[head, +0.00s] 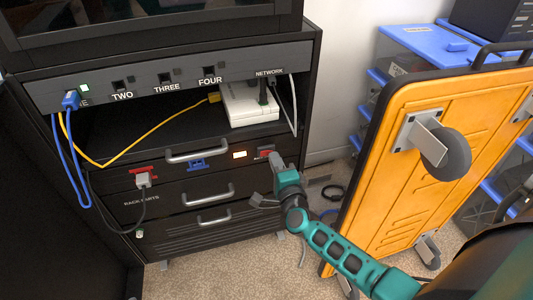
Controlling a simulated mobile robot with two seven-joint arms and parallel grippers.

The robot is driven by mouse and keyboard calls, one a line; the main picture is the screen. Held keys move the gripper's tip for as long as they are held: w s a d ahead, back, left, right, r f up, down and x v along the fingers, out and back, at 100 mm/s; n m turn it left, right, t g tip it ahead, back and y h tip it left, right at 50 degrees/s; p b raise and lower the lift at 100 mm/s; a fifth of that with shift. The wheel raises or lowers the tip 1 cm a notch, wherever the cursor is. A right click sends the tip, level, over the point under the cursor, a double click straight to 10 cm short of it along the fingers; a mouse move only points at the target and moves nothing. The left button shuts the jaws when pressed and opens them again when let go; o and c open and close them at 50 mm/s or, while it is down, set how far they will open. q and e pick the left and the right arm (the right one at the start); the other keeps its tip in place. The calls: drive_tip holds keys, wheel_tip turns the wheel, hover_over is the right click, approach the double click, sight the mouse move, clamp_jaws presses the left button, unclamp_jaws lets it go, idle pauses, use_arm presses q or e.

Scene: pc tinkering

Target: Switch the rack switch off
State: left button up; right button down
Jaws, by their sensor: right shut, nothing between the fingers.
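The black rack cabinet (100,215) stands at the left. On its lower panel, a small dark and red rack switch (265,149) sits to the right of a glowing orange light (239,154). My right gripper (273,158) is shut and empty, with its tips right at the switch and partly covering it. I cannot tell whether they touch it or which way the switch is tipped. My left gripper is not in view.
A grey plug (143,180) sits in a red socket, left of a blue socket (197,165). A white box (249,104) with a yellow cable (150,128) rests on the shelf. Metal drawer handles (197,152) stick out. An orange wheeled cart (410,170) stands close at the right.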

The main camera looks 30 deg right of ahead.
drive_tip(key=shift+w+d, duration=0.1)
drive_tip(key=shift+w, duration=0.25)
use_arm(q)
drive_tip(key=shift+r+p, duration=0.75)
use_arm(e)
drive_tip(key=v, duration=0.6)
use_arm(q)
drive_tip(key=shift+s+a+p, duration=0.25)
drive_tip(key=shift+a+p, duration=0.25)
drive_tip(key=shift+p, duration=0.45)
use_arm(e)
drive_tip(key=v, duration=1.3)
drive_tip(key=shift+r, duration=0.1)
